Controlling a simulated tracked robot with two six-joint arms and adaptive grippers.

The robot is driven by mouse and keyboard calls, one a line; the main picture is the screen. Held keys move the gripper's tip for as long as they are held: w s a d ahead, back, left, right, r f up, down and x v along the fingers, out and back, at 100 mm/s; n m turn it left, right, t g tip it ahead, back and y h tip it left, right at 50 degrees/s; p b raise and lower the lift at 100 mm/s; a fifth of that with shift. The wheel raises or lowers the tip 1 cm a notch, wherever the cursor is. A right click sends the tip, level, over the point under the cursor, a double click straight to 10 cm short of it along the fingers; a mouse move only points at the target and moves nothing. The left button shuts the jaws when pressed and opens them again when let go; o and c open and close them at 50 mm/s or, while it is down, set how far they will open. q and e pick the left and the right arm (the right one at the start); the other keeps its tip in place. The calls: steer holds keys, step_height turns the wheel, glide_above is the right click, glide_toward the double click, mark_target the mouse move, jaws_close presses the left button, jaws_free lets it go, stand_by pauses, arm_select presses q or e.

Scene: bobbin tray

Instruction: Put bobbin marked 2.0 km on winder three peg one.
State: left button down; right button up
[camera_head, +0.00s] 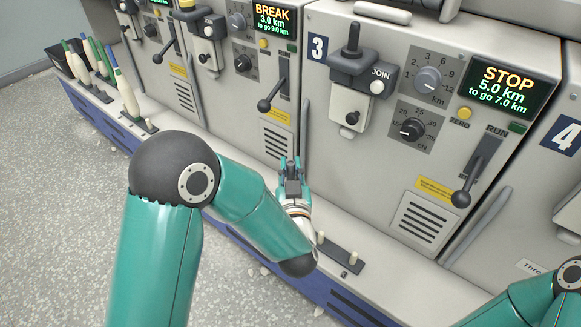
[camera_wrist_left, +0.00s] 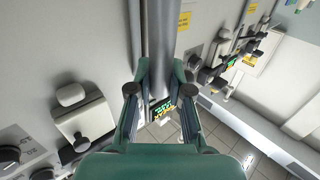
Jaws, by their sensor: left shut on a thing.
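Winder three, with its 3 label (camera_head: 317,48) and STOP display (camera_head: 507,87), stands right of centre. Two pale pegs, one nearer the left (camera_head: 320,237) and one to its right (camera_head: 352,256), stand bare on a dark base on the ledge below. My left gripper (camera_head: 291,165) is left of and above them, close to the machine front. My right gripper is outside the frame.
The grey rail (camera_head: 306,105) runs between winders two and three, close to my left gripper. Levers (camera_head: 461,197) and knobs jut from the panels. Winder two shows BREAK (camera_head: 272,17).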

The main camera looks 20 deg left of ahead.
arm_select(q)
steer(key=shift+f+b, duration=0.35)
steer(key=shift+f, duration=0.05)
steer(key=c, duration=1.4)
jaws_free()
steer(key=shift+o, duration=0.2)
steer(key=shift+s, duration=0.1)
steer(key=shift+b+v, duration=0.75)
steer(key=shift+v, duration=1.8)
steer(key=shift+b+v, duration=0.6)
steer(key=shift+v, duration=2.3)
